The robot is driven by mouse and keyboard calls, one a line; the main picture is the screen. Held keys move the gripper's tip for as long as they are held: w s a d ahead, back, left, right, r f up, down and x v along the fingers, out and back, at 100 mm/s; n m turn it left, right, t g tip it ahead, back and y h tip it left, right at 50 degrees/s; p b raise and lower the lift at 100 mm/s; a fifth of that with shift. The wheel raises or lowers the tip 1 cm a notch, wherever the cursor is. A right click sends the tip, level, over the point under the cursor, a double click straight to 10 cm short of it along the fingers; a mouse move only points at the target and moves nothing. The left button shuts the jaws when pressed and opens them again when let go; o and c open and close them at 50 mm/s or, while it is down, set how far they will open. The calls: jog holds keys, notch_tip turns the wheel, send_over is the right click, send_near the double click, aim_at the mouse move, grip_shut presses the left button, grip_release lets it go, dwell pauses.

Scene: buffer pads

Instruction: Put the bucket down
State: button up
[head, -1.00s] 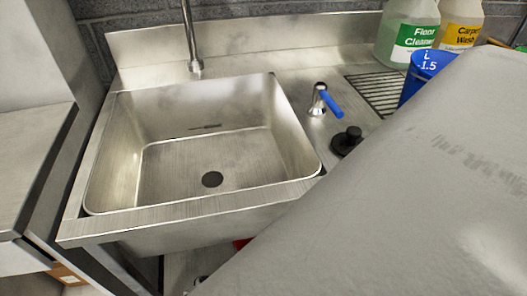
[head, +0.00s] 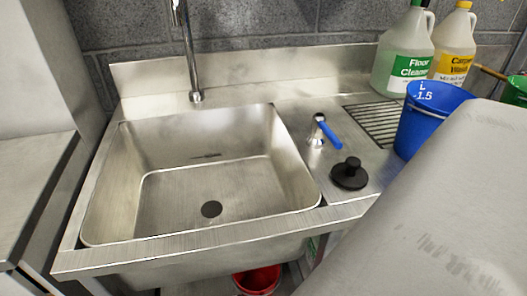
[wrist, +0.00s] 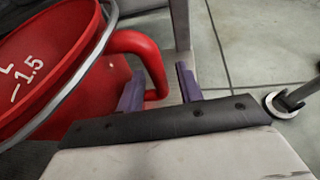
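A red bucket (wrist: 55,65) marked "L -1.5" with a grey metal rim fills the left of the wrist view, seen tilted and close up. Its red side handle (wrist: 150,60) reaches between the two purple fingers of my gripper (wrist: 160,90). The fingers stand apart, with a gap visible between the handle and the right finger. In the head view, a red bucket (head: 258,279) shows partly below the sink's front edge; its base is hidden. My gripper is out of sight in the head view, where my arm covers the lower right.
The steel sink (head: 90,225) holds no objects. A black plug (head: 350,174), a blue-levered tap (head: 327,131), a blue bucket (head: 420,125) and cleaner bottles (head: 404,55) stand on the right counter. A metal leg (wrist: 181,25) stands close beyond the fingers; grey floor lies right.

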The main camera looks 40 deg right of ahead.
jog(key=v, duration=0.6)
jog(key=shift+w+a, duration=0.15)
jog(key=shift+a, duration=0.2)
jog(key=shift+r, duration=0.1)
